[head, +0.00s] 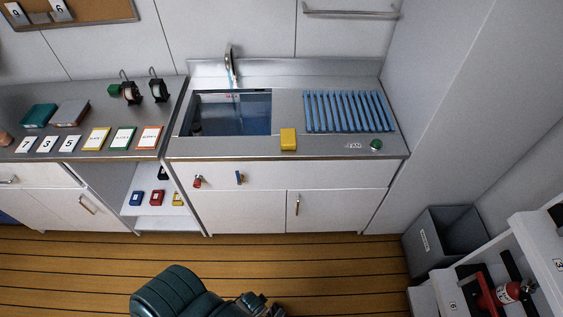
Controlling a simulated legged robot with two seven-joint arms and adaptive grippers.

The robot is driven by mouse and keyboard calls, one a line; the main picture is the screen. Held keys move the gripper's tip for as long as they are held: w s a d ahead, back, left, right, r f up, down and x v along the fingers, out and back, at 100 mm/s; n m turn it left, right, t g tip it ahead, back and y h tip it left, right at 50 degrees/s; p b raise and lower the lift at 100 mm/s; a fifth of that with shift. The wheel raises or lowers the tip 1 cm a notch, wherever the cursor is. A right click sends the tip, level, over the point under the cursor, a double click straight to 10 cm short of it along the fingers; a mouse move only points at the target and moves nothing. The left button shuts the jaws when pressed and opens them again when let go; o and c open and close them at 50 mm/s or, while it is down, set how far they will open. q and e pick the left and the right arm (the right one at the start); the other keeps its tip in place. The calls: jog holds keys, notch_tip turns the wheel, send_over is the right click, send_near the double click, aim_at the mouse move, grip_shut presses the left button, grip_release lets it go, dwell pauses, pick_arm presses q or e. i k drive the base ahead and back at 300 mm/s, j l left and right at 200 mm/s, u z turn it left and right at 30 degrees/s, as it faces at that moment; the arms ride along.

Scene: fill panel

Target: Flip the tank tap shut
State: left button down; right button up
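A metal spout (229,64) stands at the back of the open tank (184,122), with a thin bluish stream below it. The tank, set in the steel counter, holds blue water. On the white front panel below are a small blue-handled fitting (239,178), its handle roughly upright, and a small red fitting (197,181). I cannot tell which of these is the tank tap's handle.
A yellow block (288,139) sits on the counter's front edge, left of a green knob (376,145). A blue slatted rack (348,111) lies behind. A grey bin (443,238) stands right.

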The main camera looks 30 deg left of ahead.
aim_at(239, 182)
jog(key=u, duration=1.6)
